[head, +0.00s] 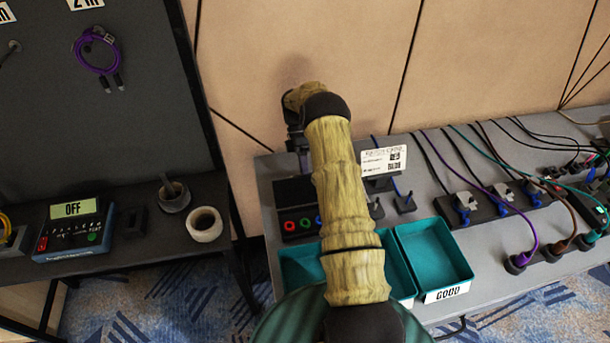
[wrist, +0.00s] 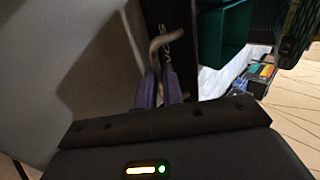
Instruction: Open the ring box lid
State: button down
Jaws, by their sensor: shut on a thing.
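The ring box appears to be the black box (head: 292,194) with coloured rings on its front, at the left end of the grey bench. My gripper (head: 303,160) comes down at its back edge, partly hidden behind my arm. In the wrist view, the purple fingers of my gripper (wrist: 158,88) are shut on a thin bent metal handle (wrist: 162,45). A dark strip with pale lettering (wrist: 172,22) lies just beyond the handle. I cannot tell how far the lid is raised; my arm hides part of the box.
Teal trays (head: 433,250) stand in front of the box, one labelled GOOD (head: 447,292). A label card (head: 385,160) stands to the right, with power strips (head: 468,208) and cables beyond. A dark table (head: 140,245) with a tape roll (head: 205,224) is at left. The panelled wall (head: 345,45) is close behind my gripper.

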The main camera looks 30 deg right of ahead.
jog(key=shift+w+d+f+b, duration=0.1)
jog(key=shift+w+f+b, duration=0.05)
jog(key=shift+f+b, duration=0.35)
jog(key=shift+w+f+b, duration=0.15)
jog(key=shift+f+b, duration=0.1)
jog(key=shift+f, duration=0.3)
jog(key=c, duration=1.5)
grip_release()
jog(key=shift+c, duration=0.2)
jog(key=shift+w+d+f, duration=0.1)
jog(key=shift+w+f, duration=0.15)
jog(key=shift+w, duration=0.05)
jog(key=shift+s+r, duration=0.15)
jog(key=shift+r, duration=0.05)
jog(key=shift+w+r, duration=0.2)
jog(key=shift+r, duration=0.1)
